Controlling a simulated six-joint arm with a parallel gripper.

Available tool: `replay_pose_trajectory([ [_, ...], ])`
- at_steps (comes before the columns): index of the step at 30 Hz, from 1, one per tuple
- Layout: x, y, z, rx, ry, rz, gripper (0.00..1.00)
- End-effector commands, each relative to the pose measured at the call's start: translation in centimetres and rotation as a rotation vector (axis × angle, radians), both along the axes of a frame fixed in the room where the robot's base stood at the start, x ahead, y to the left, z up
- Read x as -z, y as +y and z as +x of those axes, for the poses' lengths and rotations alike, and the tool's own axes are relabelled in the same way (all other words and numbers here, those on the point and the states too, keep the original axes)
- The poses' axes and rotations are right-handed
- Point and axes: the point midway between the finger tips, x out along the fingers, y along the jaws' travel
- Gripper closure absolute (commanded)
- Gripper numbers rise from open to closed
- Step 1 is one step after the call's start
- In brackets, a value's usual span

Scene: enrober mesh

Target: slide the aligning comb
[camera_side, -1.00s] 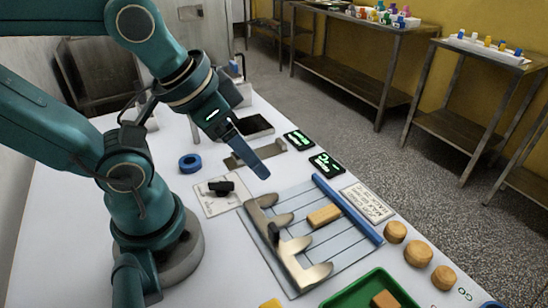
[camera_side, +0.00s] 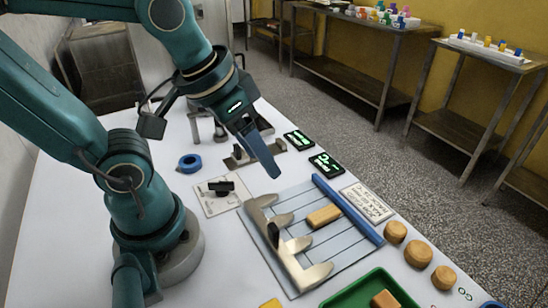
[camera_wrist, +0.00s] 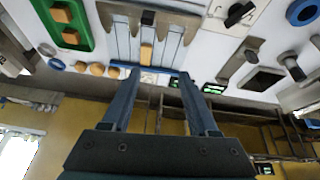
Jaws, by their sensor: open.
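The aligning comb (camera_side: 286,243) is a metal bar with several rounded teeth and a dark upright handle (camera_side: 274,234). It lies across the near-left end of a pale lined board (camera_side: 334,252). In the wrist view the comb (camera_wrist: 168,20) shows at the top. One tan block (camera_side: 324,216) lies on the board between lines, apart from the blue bar (camera_side: 346,208) along its far edge. My gripper (camera_side: 275,172) is open and empty, above the table beyond the board's far-left corner. Both blue fingers (camera_wrist: 163,72) show spread in the wrist view.
Round tan pieces (camera_side: 418,253) line the right edge. A plate with a black knob (camera_side: 219,196), a blue ring (camera_side: 189,163), two lit displays (camera_side: 325,164) and a metal bracket (camera_side: 254,152) lie around the board.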

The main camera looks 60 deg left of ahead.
Motion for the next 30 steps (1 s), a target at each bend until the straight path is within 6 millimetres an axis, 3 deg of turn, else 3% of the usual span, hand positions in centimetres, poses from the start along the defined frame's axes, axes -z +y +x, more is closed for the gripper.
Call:
replay_pose_trajectory([
  [6,3.0,-1.7,1.3,0.012,0.213,-0.008,0.40],
  [13,6.0,-3.1,1.2,0.053,0.373,0.017,0.40],
  [30,11.2,-3.4,0.7,0.075,0.425,0.031,0.40],
])
